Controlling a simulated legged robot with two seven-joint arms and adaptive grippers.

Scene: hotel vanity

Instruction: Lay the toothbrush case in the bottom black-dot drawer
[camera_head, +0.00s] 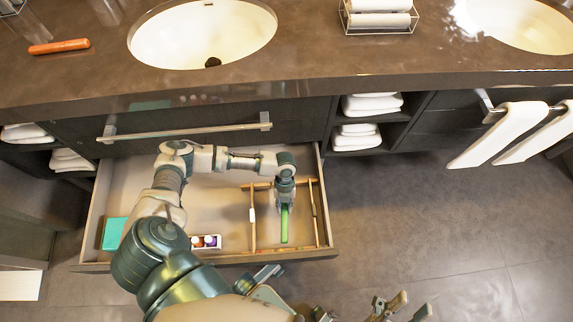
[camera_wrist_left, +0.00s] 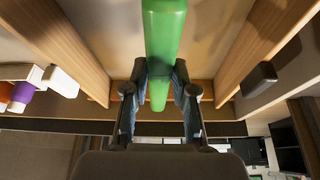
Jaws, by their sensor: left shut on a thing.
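A green toothbrush case (camera_head: 284,224) is in the right part of the open drawer, between two wooden dividers. My left gripper (camera_head: 284,203) is shut on it. In the left wrist view the green case (camera_wrist_left: 163,45) runs between the fingers of the left gripper (camera_wrist_left: 160,85). I cannot tell whether the case touches the drawer floor. A black tag (camera_wrist_left: 258,78) is on the right divider, and a white tag (camera_wrist_left: 61,81) is on the left one. My right gripper (camera_head: 402,308) is at the bottom edge, apart from the drawer, its fingers apart and empty.
The open drawer (camera_head: 125,190) also holds a teal box (camera_head: 114,233) and a white tray with small bottles (camera_head: 206,242). An orange case (camera_head: 59,46) lies on the counter (camera_head: 90,80) left of the sink (camera_head: 200,30). White towels (camera_head: 510,130) hang at the right.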

